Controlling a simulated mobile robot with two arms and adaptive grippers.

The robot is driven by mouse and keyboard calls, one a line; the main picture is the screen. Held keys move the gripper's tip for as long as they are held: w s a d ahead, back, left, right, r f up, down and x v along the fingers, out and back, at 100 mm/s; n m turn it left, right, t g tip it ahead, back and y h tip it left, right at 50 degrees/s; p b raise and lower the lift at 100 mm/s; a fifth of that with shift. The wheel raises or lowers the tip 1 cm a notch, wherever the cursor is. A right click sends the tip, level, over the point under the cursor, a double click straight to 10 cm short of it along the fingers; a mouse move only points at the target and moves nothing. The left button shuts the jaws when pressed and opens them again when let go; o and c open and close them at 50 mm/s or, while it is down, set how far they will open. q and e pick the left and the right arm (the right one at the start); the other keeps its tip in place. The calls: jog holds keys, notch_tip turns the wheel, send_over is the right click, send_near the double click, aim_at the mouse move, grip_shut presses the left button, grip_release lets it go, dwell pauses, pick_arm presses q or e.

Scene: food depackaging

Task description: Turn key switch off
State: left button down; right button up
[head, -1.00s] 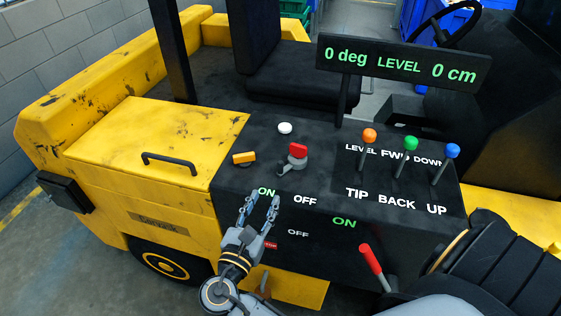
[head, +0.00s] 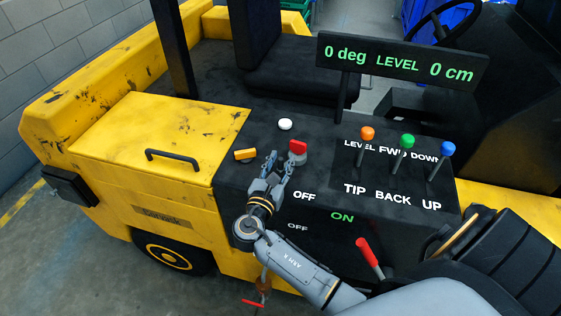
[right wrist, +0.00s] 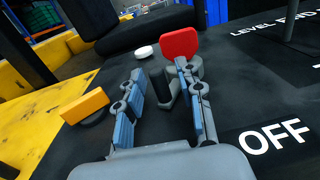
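A red-handled rotary switch with a grey body (head: 298,147) stands on the black console; it seems to be the key switch. It also shows in the right wrist view (right wrist: 180,44). An OFF label (head: 304,196) lies below it to the right. My right gripper (head: 279,160) is open at the switch. In the right wrist view my right gripper (right wrist: 160,67) has its fingers spread, with the switch's grey part between them and the red handle beyond the tips. I cannot tell whether a finger touches it. My left gripper is not in view.
An orange knob (head: 245,154) and a white button (head: 285,124) sit close by on the console. Orange (head: 367,133), green (head: 407,141) and blue (head: 447,148) levers stand to the right. A red-handled lever (head: 368,252) is lower right. A display (head: 400,63) stands behind.

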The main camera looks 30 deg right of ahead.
jog(key=shift+c, duration=0.2)
grip_shut()
